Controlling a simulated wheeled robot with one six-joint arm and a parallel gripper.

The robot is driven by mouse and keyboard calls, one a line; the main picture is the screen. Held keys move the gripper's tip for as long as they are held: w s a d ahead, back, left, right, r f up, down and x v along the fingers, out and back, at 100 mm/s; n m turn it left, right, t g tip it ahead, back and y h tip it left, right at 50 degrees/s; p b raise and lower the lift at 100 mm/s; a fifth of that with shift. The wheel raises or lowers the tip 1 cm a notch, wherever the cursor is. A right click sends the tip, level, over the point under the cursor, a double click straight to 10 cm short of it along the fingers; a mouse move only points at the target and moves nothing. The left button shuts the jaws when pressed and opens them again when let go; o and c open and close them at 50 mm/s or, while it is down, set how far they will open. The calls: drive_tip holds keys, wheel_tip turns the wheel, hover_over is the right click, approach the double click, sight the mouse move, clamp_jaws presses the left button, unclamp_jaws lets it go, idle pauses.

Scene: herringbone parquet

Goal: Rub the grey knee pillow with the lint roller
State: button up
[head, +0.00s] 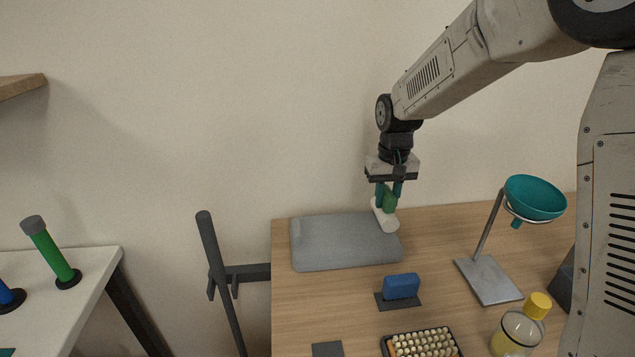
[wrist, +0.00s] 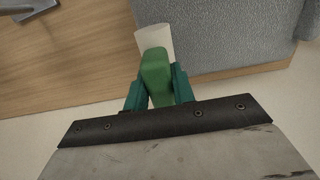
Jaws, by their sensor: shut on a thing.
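The grey knee pillow (head: 340,241) lies on the wooden table, near its back left corner. It also shows at the top right of the wrist view (wrist: 220,35). My gripper (head: 390,196) is shut on the green handle of the lint roller, above the right end of the pillow. The lint roller has a white roll (head: 384,217) pointing downward at the pillow's right edge; whether it touches the pillow I cannot tell. In the wrist view the green handle (wrist: 155,75) sits between the teal fingers, with the white roll (wrist: 155,38) beyond it.
On the wooden table (head: 440,238) are a blue block on a dark plate (head: 401,287), a tray of several pale pegs (head: 423,344), a teal funnel on a stand (head: 535,197) and a yellow-capped bottle (head: 520,328). A white table (head: 90,275) with a green cylinder (head: 52,252) stands left.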

wheel_tip(320, 180, up, 2)
drive_tip(key=shift+r, duration=2.85)
drive_tip(key=shift+o, duration=0.8)
drive_tip(key=shift+c, duration=1)
